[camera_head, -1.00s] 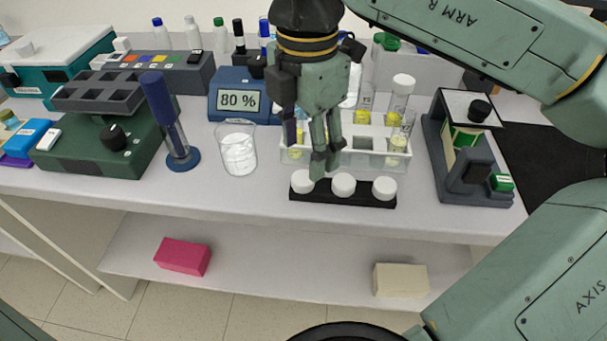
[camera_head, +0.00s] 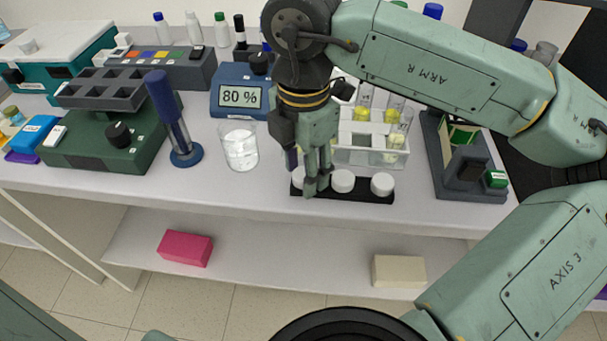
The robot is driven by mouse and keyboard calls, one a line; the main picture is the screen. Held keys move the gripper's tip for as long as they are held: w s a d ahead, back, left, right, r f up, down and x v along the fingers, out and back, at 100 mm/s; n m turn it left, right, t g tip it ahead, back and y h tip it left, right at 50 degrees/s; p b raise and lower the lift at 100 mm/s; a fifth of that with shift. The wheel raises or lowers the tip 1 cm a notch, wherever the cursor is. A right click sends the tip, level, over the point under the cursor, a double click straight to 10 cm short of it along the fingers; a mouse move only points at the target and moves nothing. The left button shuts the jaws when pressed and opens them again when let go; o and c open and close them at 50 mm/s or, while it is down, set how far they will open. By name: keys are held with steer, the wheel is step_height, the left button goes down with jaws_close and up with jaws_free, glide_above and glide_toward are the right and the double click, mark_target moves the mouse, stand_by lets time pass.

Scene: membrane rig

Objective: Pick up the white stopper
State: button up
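Three white stoppers sit in a row on a black holder (camera_head: 362,197) at the bench's front edge. The middle stopper (camera_head: 343,181) and the right stopper (camera_head: 382,184) are in plain view. The left stopper (camera_head: 297,177) is partly hidden behind my gripper (camera_head: 316,188). My gripper points down, its fingertips at the left stopper, overlapping its right side in the picture. I cannot tell whether the fingers touch it or how far apart they are.
Behind the holder stands a clear rack (camera_head: 372,155) with tubes of yellow liquid, partly behind my arm. A glass beaker (camera_head: 240,148) and a blue upright tool (camera_head: 176,125) stand to the left. A dark device (camera_head: 462,170) stands to the right. The bench front is clear.

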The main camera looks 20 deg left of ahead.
steer(key=c, duration=0.5)
